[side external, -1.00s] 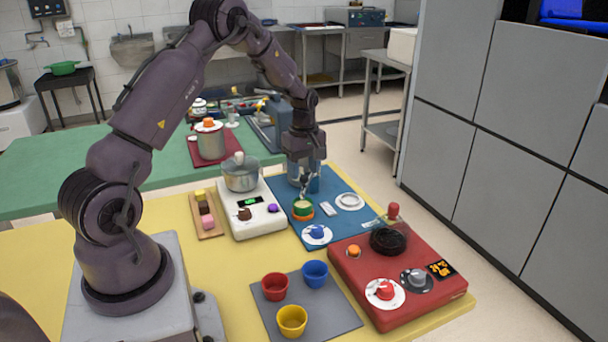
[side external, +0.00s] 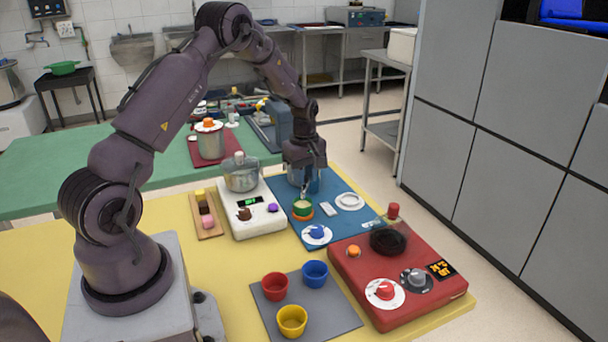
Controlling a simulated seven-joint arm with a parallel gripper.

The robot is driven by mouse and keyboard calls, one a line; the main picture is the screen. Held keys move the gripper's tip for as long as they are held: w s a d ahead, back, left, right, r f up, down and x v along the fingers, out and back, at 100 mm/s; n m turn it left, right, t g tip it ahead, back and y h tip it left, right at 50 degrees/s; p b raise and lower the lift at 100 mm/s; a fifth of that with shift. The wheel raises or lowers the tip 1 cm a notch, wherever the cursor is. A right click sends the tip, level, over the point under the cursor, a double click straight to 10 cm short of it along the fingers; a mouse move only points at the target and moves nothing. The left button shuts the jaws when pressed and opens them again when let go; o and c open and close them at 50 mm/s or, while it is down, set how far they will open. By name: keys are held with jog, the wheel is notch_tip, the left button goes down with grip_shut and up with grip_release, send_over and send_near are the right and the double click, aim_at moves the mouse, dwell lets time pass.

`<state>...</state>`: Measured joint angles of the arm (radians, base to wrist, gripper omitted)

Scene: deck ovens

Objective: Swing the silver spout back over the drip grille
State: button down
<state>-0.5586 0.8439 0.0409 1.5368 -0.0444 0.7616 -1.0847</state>
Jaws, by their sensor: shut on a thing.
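My gripper (side external: 304,188) is low over the blue board (side external: 333,228), just above a green cup with an orange base (side external: 302,209). Its fingers are shut on a small part that I take to be the silver spout; the fingers and hand hide most of it, so its angle cannot be told.
A blue knob on a white dial (side external: 317,233) is at the board's front. A white scale with a steel pot (side external: 242,177) stands left. A red unit with knobs (side external: 357,287) stands in front right. Red, blue and yellow cups stand on a grey mat (side external: 338,317).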

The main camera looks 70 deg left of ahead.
jog(key=w+d+n, duration=0.2)
jog(key=w+n, duration=0.4)
jog(key=n, duration=0.1)
dwell(0.5)
jog(key=shift+w, duration=0.1)
jog(key=c, duration=0.9)
grip_release()
jog(key=shift+c, duration=0.2)
jog(key=shift+r, duration=0.15)
notch_tip(320, 180, up, 13)
